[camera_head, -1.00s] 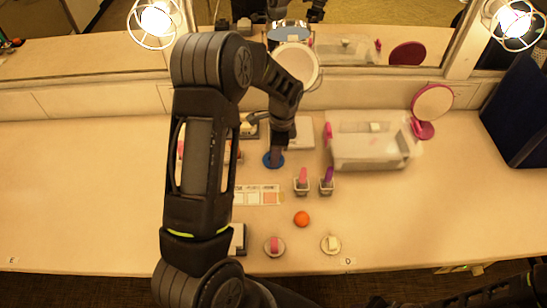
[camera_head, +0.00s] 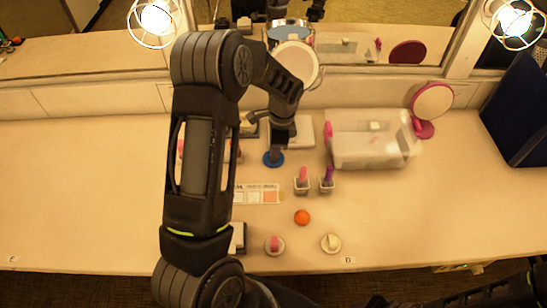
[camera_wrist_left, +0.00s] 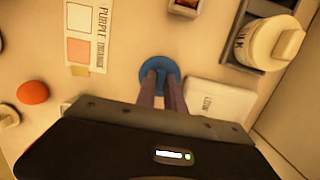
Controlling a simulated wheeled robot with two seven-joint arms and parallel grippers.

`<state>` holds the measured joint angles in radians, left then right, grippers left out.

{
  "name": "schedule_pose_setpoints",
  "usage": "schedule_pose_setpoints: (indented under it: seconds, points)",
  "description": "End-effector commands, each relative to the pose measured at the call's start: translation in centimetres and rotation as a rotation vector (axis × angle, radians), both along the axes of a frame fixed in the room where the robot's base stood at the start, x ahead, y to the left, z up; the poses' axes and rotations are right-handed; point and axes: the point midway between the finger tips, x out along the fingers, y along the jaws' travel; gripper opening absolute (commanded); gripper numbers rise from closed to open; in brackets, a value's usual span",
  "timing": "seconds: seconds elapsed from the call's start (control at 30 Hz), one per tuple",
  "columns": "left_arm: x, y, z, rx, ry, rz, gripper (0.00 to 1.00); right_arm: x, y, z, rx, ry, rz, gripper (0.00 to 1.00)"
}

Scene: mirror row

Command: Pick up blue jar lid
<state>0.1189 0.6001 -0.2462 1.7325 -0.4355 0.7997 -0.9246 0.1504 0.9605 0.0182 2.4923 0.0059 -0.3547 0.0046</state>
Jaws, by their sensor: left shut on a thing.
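The blue jar lid (camera_head: 273,159) is a flat round disc on or just above the table, left of the clear storage box. My left gripper (camera_head: 275,151) points down at it from above. In the left wrist view the lid (camera_wrist_left: 159,73) sits between and beyond the two fingertips (camera_wrist_left: 160,84), which are shut on it. The fingers hide part of the lid. I cannot tell whether it is clear of the table. My right gripper is not in view; a dark part of my arm shows at the lower right.
A clear box (camera_head: 370,150) and a pink round mirror (camera_head: 432,102) stand to the right. Two small holders with pink (camera_head: 302,181) and purple (camera_head: 327,181) items, an orange ball (camera_head: 302,218) and a colour card (camera_head: 258,194) lie nearer.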

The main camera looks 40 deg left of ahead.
Motion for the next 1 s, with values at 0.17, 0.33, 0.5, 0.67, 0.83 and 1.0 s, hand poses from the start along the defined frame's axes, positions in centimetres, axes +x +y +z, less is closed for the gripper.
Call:
schedule_pose_setpoints:
  seconds: [0.17, 0.33, 0.5, 0.67, 0.83, 1.0]
  points:
    - [0.0, 0.0, 0.0, 0.0, 0.0, 0.0, 0.0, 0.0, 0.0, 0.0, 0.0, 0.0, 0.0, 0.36]
    - [0.0, 0.0, 0.0, 0.0, 0.0, 0.0, 0.0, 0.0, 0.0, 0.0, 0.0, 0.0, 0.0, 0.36]
    - [0.0, 0.0, 0.1, 0.0, 0.0, 0.0, 0.0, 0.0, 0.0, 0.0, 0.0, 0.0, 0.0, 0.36]
    - [0.1, 0.0, 1.1, 0.0, -0.004, 0.001, 0.0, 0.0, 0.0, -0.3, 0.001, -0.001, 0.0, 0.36]
    - [0.1, 0.0, 3.8, 0.001, -0.005, 0.002, 0.0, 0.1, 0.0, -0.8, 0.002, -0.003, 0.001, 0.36]
    - [0.1, 0.0, 7.2, 0.0, -0.004, 0.0, 0.0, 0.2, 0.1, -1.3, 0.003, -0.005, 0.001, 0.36]
